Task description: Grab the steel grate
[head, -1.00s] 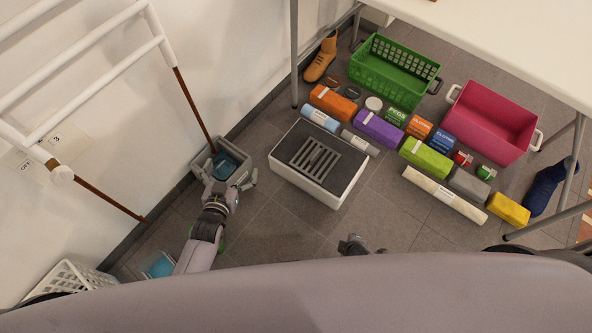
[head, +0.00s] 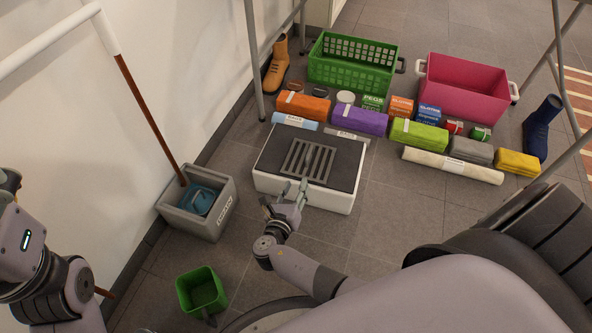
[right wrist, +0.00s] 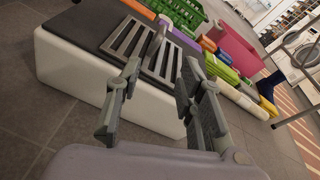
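The steel grate (head: 309,161) is a slotted grey panel lying flat on the dark top of a white box (head: 327,197). In the right wrist view the grate (right wrist: 128,45) lies just beyond the fingertips. My right gripper (head: 288,192) is at the near edge of the box, just short of the grate. In the right wrist view its two fingers (right wrist: 158,82) stand apart with nothing clamped between them. A thin grey upright piece shows by the grate there; I cannot tell what it is. Only my left arm shows at the left edge of the head view; its gripper is out of view.
A grey bin (head: 191,222) with a blue item stands left of the box, and a green bucket (head: 202,290) is nearer. Rolled cloths and small boxes lie behind and right, before a green basket (head: 352,66) and pink crate (head: 463,88).

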